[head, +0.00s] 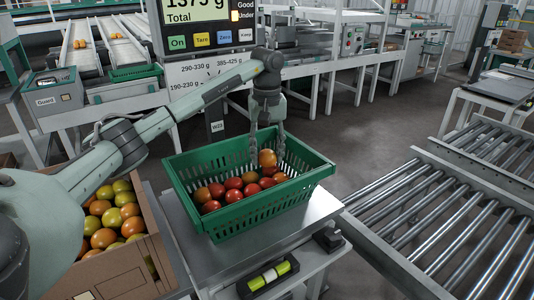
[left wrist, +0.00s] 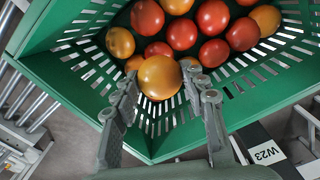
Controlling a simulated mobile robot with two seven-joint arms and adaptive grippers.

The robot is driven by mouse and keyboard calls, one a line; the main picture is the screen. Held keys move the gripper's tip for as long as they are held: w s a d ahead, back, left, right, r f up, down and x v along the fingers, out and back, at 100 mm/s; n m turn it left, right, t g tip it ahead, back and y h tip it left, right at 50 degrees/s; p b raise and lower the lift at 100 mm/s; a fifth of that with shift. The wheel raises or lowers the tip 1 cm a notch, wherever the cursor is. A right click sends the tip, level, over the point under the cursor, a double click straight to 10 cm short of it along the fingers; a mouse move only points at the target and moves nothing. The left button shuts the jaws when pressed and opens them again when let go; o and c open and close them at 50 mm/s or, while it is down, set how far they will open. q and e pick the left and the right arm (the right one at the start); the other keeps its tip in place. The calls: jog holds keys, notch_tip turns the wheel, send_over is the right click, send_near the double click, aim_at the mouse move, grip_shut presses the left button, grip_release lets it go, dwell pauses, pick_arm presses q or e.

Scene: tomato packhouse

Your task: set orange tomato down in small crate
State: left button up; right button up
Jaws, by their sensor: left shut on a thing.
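The small crate (head: 232,222) is green and slatted, and stands on a metal scale platform with several red and orange tomatoes inside. My left gripper (head: 267,155) reaches down into the crate near its far right corner, shut on the orange tomato (head: 267,158). In the left wrist view the orange tomato (left wrist: 160,76) sits between the fingertips of the left gripper (left wrist: 160,85), over the crate (left wrist: 70,85). Other tomatoes lie close to it. I cannot tell whether the held tomato touches them or the crate floor. My right gripper is not in view.
A cardboard box (head: 112,270) of green and orange tomatoes stands left of the scale platform (head: 305,226). The scale display (head: 205,22) rises behind the crate. A roller conveyor (head: 440,215) runs at the right. A small spirit level (head: 268,277) lies at the front.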

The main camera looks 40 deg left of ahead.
pick_arm(q)
jog(key=shift+f, duration=0.7)
dwell(0.3)
jog(key=o, duration=0.9)
jog(key=shift+c, duration=0.5)
jog(key=shift+c, duration=1.3)
jog(key=shift+r, duration=3.55)
